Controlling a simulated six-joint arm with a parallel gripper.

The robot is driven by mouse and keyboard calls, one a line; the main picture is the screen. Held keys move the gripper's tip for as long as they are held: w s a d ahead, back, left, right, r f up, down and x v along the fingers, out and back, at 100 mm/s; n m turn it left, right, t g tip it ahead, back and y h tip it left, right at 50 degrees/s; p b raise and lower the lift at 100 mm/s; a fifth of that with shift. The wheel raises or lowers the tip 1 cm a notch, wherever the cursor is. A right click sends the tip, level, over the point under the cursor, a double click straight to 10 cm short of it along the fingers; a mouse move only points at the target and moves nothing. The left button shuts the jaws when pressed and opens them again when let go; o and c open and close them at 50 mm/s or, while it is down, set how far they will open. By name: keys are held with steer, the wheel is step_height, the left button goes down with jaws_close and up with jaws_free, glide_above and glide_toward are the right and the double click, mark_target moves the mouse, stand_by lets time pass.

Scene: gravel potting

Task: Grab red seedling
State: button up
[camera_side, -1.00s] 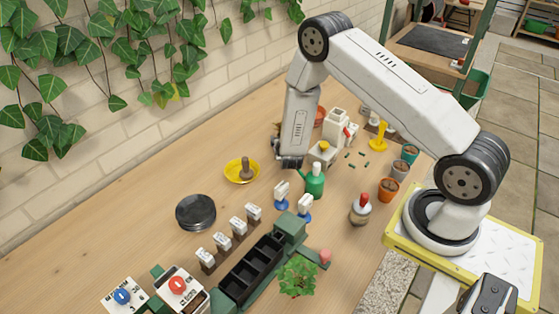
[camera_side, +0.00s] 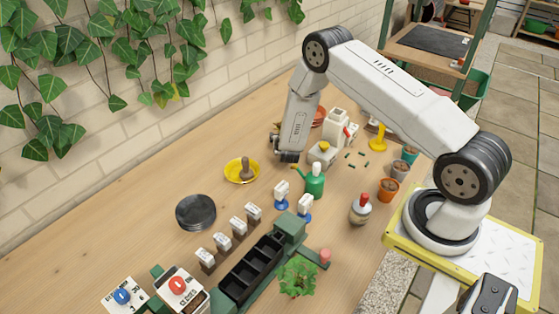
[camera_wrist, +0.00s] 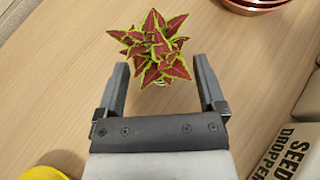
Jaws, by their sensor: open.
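In the wrist view, the red seedling (camera_wrist: 154,47) has red leaves with yellow-green edges and stands on the wooden table just beyond my fingertips, roughly centred between them. My gripper (camera_wrist: 163,80) is open and empty, with a finger to each side of the lower leaves. The seedling's base is mostly hidden under its leaves.
The seed dropper (camera_wrist: 290,150) is close on the right in the wrist view. A yellow dish (camera_side: 232,174) is to the left of my gripper in the side view. A green watering can (camera_side: 314,186) stands in front. Stacked terracotta saucers (camera_wrist: 254,5) are at the upper right.

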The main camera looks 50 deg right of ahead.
steer(key=shift+x, duration=1.05)
steer(key=shift+c, duration=0.3)
jaws_close()
